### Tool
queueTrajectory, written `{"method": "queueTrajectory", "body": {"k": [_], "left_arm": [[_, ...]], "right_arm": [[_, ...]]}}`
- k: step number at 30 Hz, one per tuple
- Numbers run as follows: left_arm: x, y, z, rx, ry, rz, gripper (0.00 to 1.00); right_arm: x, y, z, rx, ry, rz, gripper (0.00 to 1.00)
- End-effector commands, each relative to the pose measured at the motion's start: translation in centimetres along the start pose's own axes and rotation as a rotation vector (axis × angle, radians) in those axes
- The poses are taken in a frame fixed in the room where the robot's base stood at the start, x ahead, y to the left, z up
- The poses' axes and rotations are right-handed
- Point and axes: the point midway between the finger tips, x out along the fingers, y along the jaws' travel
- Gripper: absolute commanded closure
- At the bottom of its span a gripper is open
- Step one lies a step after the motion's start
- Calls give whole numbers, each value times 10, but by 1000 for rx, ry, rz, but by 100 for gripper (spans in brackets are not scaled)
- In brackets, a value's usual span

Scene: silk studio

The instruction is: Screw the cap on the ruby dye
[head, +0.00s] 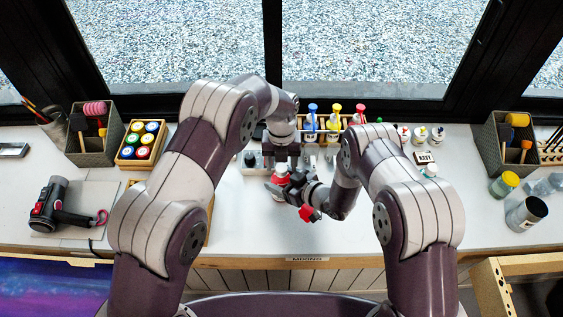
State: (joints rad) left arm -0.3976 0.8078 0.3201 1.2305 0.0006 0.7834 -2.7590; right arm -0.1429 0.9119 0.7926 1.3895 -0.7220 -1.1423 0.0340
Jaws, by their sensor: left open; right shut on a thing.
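The ruby dye bottle (278,197) stands on the white worktop in front of the rack, mostly hidden by my grippers. Its pale lower part shows, with a red cap-like top (281,170) above it. My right gripper (279,188) reaches in from the right and is shut on the bottle, with its dark fingers at the bottle's side. My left gripper (281,163) points down from above, open, right over the red top. Whether its fingers touch the red top cannot be told. A small red piece (309,213) shows beside my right gripper; what it is stays unclear.
A wooden rack (322,136) with blue, yellow and red topped bottles stands behind the grippers. Several small white jars (420,134) stand to its right. A box of coloured lids (142,141) is at left. The worktop (350,235) is clear at front centre.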

Motion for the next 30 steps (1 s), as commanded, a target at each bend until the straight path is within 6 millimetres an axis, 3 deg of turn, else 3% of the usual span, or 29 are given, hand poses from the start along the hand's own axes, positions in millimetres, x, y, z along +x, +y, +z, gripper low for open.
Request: {"method": "queueTrajectory", "body": {"k": [8,17,20,23,30], "left_arm": [[-37,0,0,0,-2,-1,41],[-39,0,0,0,1,1,45],[-48,-2,4,-9,-14,-6,45],[-52,-2,4,-242,-14,-8,45],[-63,-3,4,-1194,-12,-18,45]], "right_arm": [[0,0,0,0,-1,0,100],[0,0,0,0,-1,0,100],[0,0,0,0,0,0,100],[0,0,0,0,0,0,100],[0,0,0,0,0,0,100]]}}
